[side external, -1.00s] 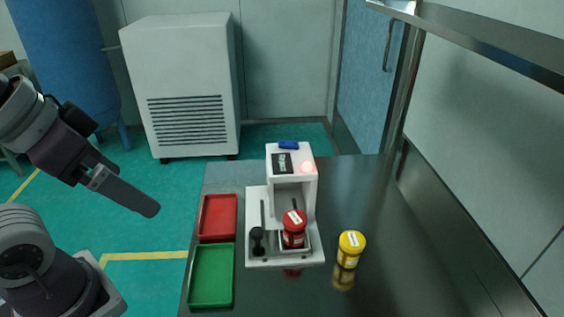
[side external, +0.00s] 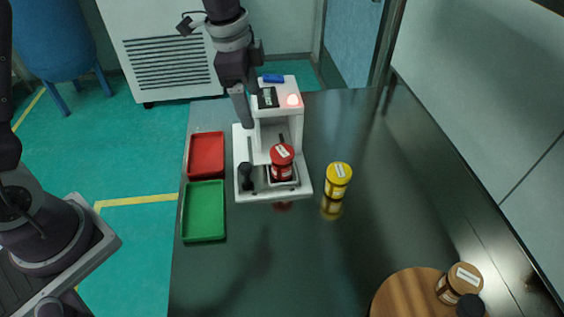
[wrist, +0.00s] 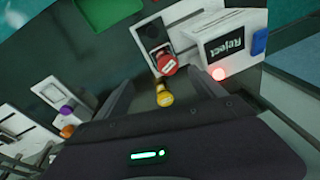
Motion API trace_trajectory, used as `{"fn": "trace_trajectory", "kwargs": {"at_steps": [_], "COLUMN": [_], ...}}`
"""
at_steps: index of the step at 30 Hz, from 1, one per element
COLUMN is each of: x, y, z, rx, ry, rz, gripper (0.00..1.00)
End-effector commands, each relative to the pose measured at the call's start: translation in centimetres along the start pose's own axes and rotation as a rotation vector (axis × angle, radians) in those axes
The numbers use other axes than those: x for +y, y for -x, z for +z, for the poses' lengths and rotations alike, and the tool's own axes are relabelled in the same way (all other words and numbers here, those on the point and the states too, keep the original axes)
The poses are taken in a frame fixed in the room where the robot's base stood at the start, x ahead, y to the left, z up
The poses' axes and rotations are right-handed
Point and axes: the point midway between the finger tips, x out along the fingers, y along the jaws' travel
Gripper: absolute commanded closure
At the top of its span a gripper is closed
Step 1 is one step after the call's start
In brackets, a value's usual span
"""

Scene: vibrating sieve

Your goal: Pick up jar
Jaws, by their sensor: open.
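A red-lidded jar (side external: 281,163) stands on the small platform of the white machine (side external: 276,115). A yellow jar (side external: 337,181) stands on the dark table to its right. A brown jar (side external: 459,283) stands on a round wooden board (side external: 405,292) at the lower right. My gripper (side external: 243,108) points down at the machine's back left, above the red jar's height and apart from the jars. In the wrist view my open, empty gripper (wrist: 163,88) shows the red jar (wrist: 167,64) and yellow jar (wrist: 163,97) in the gap between its fingers, farther off.
A red tray (side external: 206,154) and a green tray (side external: 204,210) lie left of the machine. A black knobbed piece (side external: 246,176) stands beside the red jar. A black-topped item (side external: 470,305) is cut off at the board's edge. The front middle of the table is clear.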

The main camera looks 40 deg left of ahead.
Motion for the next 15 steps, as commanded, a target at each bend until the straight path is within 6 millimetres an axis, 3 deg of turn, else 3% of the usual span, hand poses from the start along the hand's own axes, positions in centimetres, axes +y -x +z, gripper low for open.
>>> {"fn": "trace_trajectory", "kwargs": {"at_steps": [1, 3, 6, 15], "x": [-0.8, -1.5, -1.7, -1.3], "y": [-3.9, -8.7, -13.6, -18.2], "z": [-1.1, -2.2, -3.1, -3.4], "rx": [-0.009, -0.004, 0.009, 0.019], "ry": [-0.084, -0.203, -0.318, -0.380], "rz": [0.049, 0.099, 0.145, 0.170], "gripper": [0.21, 0.21, 0.21, 0.21]}}
